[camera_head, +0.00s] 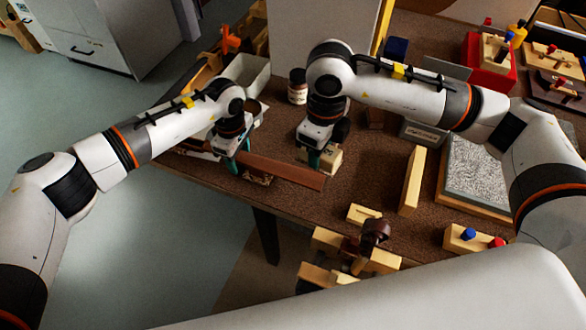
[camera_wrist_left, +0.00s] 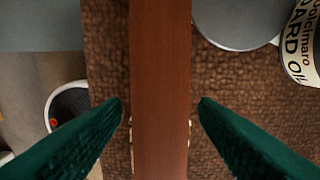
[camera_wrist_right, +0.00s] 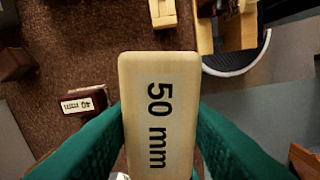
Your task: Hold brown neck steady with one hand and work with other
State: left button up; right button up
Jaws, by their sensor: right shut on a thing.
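The brown neck (camera_head: 290,173) lies lengthwise near the table's front-left edge, and it runs upright through the left wrist view (camera_wrist_left: 160,70). My left gripper (camera_head: 236,168) is over its left part. The green fingers (camera_wrist_left: 161,104) are apart, one on each side of the neck, with a gap showing on both sides. My right gripper (camera_head: 318,165) is shut on a pale wooden block marked "50 mm" (camera_wrist_right: 158,90), behind the neck's right end. The block also shows in the head view (camera_head: 331,157). What lies under the block is hidden.
A small jar (camera_head: 297,87) stands behind the right gripper. A dark block marked "40 mm" (camera_wrist_right: 85,102) shows in the right wrist view. An upright wooden board (camera_head: 412,180) and a grey-topped tray (camera_head: 480,176) stand to the right. The brown tabletop between neck and board is mostly clear.

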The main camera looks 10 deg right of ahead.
pick_arm(q)
jog(key=shift+r, duration=0.1)
notch_tip(320, 180, up, 12)
dwell(0.5)
pick_arm(e)
jog(key=shift+r, duration=0.15)
